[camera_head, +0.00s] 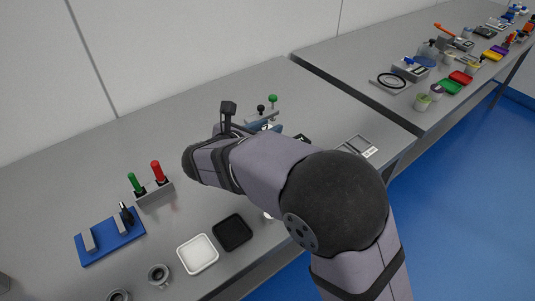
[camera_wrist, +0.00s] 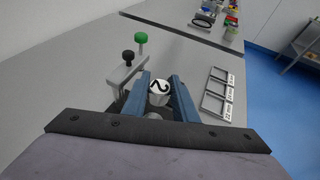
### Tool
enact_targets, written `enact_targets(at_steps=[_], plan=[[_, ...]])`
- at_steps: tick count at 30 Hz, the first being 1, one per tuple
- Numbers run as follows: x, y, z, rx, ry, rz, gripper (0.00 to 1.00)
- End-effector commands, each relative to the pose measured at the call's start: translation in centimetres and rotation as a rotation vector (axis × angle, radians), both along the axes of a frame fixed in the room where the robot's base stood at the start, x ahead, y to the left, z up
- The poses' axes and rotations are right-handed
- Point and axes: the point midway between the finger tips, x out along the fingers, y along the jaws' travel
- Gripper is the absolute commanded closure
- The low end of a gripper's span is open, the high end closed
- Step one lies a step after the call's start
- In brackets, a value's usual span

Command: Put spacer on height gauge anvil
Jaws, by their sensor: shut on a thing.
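My gripper (camera_wrist: 160,80) shows in the wrist view with its two blue fingers on either side of a small round piece with a white face and a black curved mark, which I take to be the spacer (camera_wrist: 159,88). The fingers are shut on it. Left of the fingers, close by, stands a grey stand with a green knob and a black knob, probably the height gauge (camera_wrist: 127,77). It also shows behind my arm in the head view (camera_head: 262,116). I cannot make out its anvil. In the head view my arm mostly hides the gripper and the piece.
Labelled grey trays (camera_wrist: 217,96) lie right of the gripper. In the head view, a blue fixture (camera_head: 110,238), a block with green and red handles (camera_head: 154,194), a white tray (camera_head: 198,254) and a black tray (camera_head: 233,232) stand left and in front. The bench's left rear is clear.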

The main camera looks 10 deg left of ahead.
Motion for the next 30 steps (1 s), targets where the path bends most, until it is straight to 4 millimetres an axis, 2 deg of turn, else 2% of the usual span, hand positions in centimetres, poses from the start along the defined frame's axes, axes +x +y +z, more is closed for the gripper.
enact_targets(at_steps=[3, 7, 16, 24, 30], plan=[[0.0, 0.0, -2.1, -0.005, 0.003, 0.001, 1.0], [0.0, 0.0, -3.8, -0.003, 0.002, 0.001, 1.0], [0.0, 0.0, -4.8, -0.001, 0.001, -0.001, 1.0], [0.0, 0.0, -7.7, -0.002, 0.002, -0.001, 1.0], [0.0, 0.0, -8.3, 0.001, 0.0, 0.0, 1.0]])
